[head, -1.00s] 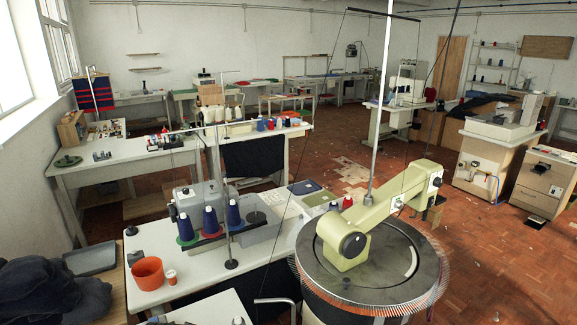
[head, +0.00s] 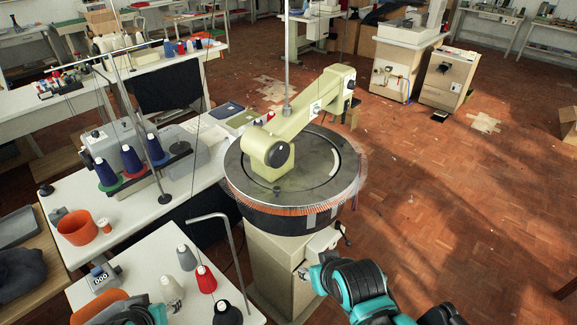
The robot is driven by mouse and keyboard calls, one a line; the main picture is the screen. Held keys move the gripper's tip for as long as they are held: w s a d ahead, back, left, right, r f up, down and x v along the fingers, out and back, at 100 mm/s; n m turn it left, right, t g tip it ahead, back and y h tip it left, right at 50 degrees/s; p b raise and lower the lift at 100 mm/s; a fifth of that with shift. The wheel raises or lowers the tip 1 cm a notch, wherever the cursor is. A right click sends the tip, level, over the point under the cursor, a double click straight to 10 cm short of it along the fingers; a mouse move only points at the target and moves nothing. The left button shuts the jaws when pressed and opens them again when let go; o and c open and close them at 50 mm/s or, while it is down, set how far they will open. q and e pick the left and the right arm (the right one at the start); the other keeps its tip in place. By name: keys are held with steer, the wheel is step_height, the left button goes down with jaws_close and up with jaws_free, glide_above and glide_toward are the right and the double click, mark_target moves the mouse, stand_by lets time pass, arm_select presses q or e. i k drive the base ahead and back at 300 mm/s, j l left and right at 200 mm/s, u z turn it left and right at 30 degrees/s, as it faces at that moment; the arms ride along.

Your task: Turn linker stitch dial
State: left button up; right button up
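The linker (head: 325,102) is a pale green machine arm over a large round bed ringed with orange-tipped points, on a cream pedestal (head: 272,270). A black round knob (head: 280,155) sits on the end of its arm. A small pale round part (head: 303,272) shows low on the pedestal, beside my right arm's teal and black links. I cannot tell which of these is the stitch dial. My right gripper's fingers cannot be made out there. A teal and black part of my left arm shows at the bottom left, but its gripper is not in view.
A white table (head: 150,262) at lower left holds several yarn cones and a small counter box (head: 103,278). An orange bucket (head: 77,228) stands on the bench left of the linker. A bent metal rod (head: 222,216) rises between table and pedestal. The wood floor (head: 460,230) at right is open.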

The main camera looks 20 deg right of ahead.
mark_target(352, 84)
steer(key=l, duration=0.25)
steer(key=l+u, duration=0.15)
steer(key=l, duration=0.4)
steer(key=l+u, duration=0.15)
steer(key=l, duration=0.35)
steer(key=l+u, duration=0.15)
steer(key=l, duration=0.4)
steer(key=l+u, duration=0.15)
steer(key=l, duration=0.4)
steer(key=l+u, duration=0.15)
steer(key=l, duration=0.35)
steer(key=k+l+u, duration=0.15)
steer(key=l, duration=0.35)
steer(key=k+l+u, duration=0.15)
steer(key=l, duration=0.35)
